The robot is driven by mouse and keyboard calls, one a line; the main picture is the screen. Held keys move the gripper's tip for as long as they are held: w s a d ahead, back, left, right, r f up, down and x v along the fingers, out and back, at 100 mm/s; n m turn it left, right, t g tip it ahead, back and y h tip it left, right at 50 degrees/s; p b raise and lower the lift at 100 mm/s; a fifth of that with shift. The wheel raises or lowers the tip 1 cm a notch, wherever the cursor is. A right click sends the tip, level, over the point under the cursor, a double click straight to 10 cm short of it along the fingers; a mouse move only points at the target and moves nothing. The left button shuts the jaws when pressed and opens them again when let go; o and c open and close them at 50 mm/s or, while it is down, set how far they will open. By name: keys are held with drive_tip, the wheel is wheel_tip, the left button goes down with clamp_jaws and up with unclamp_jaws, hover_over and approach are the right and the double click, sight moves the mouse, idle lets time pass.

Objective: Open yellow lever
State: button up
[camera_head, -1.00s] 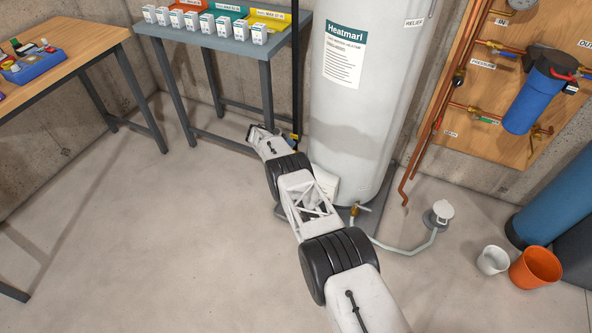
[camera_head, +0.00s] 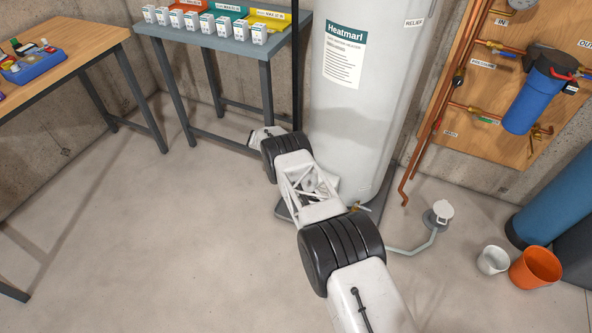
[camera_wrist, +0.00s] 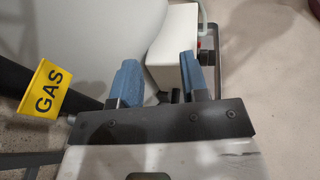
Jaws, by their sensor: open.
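My gripper (camera_wrist: 158,82) shows in the wrist view with its two blue fingers apart and nothing seen held between them. Beyond the fingers are the white tank (camera_wrist: 95,40) and a white box (camera_wrist: 172,45) at its side. A yellow tag reading GAS (camera_wrist: 44,92) is left of the fingers, next to a dark pipe. I cannot make out a yellow lever in either current view. In the head view my arm reaches to the foot of the tank (camera_head: 358,130), and my own links hide the gripper.
A grey-blue table (camera_head: 228,41) with small boxes and coloured bins stands left of the tank. The floor at left is clear.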

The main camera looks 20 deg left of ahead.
drive_tip(key=s+d+r, duration=0.1)
drive_tip(key=s+d, duration=0.5)
drive_tip(key=s, duration=0.3)
drive_tip(key=shift+d, duration=0.3)
idle(0.5)
drive_tip(key=shift+c, duration=0.3)
